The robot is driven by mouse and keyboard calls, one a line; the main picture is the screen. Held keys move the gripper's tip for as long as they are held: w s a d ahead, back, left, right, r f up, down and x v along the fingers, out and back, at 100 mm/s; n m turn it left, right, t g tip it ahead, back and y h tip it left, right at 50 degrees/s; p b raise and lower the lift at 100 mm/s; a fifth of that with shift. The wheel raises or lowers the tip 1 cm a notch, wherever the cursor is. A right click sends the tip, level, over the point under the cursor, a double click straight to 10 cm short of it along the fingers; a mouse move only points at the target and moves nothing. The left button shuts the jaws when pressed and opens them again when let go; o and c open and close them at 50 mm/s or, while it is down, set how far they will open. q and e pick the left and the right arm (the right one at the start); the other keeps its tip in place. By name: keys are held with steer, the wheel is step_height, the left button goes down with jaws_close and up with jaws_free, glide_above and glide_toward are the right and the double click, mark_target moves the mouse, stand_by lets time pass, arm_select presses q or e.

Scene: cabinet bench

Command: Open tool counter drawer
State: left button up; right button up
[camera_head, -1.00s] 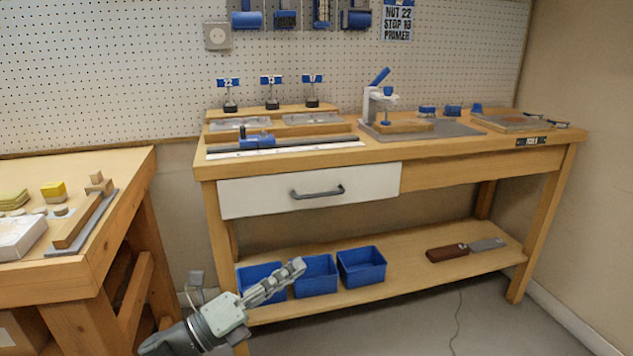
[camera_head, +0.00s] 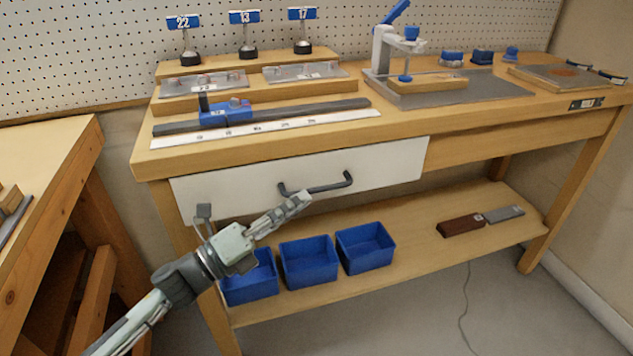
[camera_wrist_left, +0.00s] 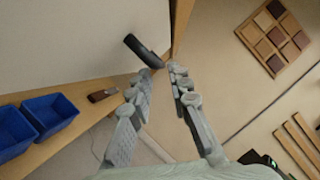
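The tool counter drawer (camera_head: 230,190) is a white front panel under the left half of the wooden bench top, and it looks closed. Its dark bar handle (camera_head: 332,187) is mounted on the middle of the panel. My left gripper (camera_head: 303,199) is in front of the drawer, with its fingertips just below the handle in the head view. In the left wrist view the two fingers (camera_wrist_left: 161,74) are apart with nothing between them. The handle (camera_wrist_left: 143,50) shows just beyond the tips, beside the white drawer front (camera_wrist_left: 65,45). My right gripper is not in view.
Blue bins (camera_head: 308,262) stand on the lower shelf (camera_head: 410,240) beneath the drawer. A second wooden table (camera_head: 50,150) is at the left. A ruler fixture (camera_head: 265,128) and a white press (camera_head: 382,52) stand on the bench top.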

mark_target(317, 190)
arm_select(q)
steer(key=x, duration=0.5)
steer(key=shift+w+d+p, duration=0.15)
steer(key=shift+p, duration=0.15)
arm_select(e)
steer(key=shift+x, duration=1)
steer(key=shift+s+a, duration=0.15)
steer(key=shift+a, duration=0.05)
arm_select(q)
jaws_close()
